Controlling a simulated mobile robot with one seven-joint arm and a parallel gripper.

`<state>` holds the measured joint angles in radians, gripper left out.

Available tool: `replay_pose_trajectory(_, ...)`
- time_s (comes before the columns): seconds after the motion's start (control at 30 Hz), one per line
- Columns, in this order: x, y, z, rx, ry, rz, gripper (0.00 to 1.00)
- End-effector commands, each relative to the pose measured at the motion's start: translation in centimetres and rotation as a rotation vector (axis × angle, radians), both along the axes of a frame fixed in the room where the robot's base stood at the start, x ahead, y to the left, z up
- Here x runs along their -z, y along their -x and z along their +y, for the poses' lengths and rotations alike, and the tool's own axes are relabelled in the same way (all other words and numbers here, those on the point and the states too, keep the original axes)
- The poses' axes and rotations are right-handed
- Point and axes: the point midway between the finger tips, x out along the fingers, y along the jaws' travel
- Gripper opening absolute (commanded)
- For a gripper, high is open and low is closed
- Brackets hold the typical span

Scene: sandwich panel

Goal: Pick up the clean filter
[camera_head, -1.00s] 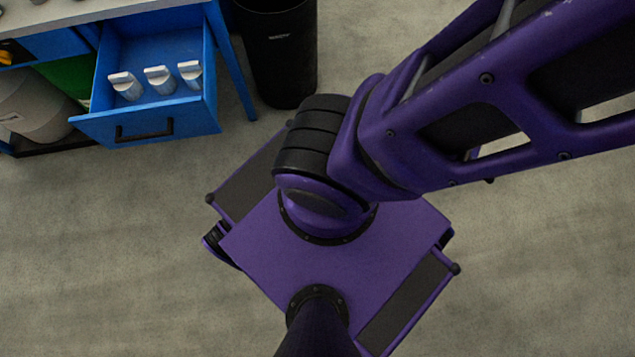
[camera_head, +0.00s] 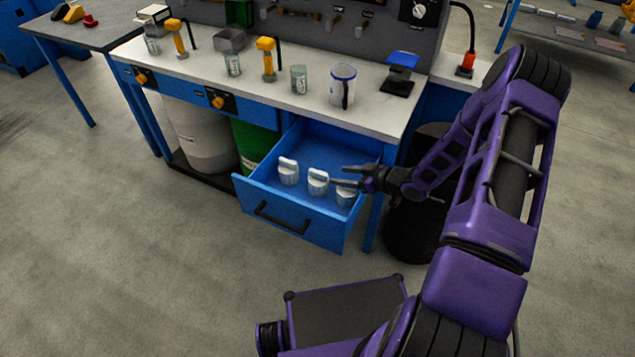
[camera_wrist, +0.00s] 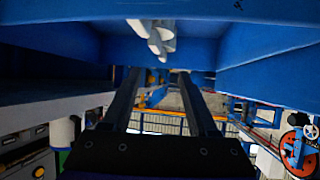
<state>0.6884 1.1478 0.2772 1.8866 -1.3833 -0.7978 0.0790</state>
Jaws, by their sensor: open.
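Three white filters stand in a row in the open blue drawer (camera_head: 300,214): a left filter (camera_head: 288,171), a middle filter (camera_head: 318,182) and a right filter (camera_head: 346,196). I cannot tell which is the clean one. My gripper (camera_head: 338,175) reaches in from the right, its fingers pointing left over the right filter and ending near the middle one. The fingers are apart with nothing between them. In the wrist view, the filters (camera_wrist: 155,36) overlap in a line at the top, beyond and above the open fingers (camera_wrist: 158,76) in the picture.
The white bench top (camera_head: 310,112) overhangs the drawer's back and carries a jug (camera_head: 342,85), jars and yellow-handled tools. A black bin (camera_head: 415,225) stands right of the drawer under my arm. Grey and green barrels are left of it.

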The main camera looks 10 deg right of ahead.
Motion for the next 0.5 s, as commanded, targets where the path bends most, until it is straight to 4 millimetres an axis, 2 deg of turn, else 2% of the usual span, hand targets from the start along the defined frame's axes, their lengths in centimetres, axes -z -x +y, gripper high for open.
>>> replay_pose_trajectory(0.2,1.8,-2.4,2.2,-0.001,-0.002,-0.001,0.59)
replay_pose_trajectory(0.37,2.3,-3.0,2.6,0.002,0.000,0.000,0.59)
replay_pose_trajectory(0.5,3.5,-4.0,3.2,0.001,-0.001,0.000,0.59)
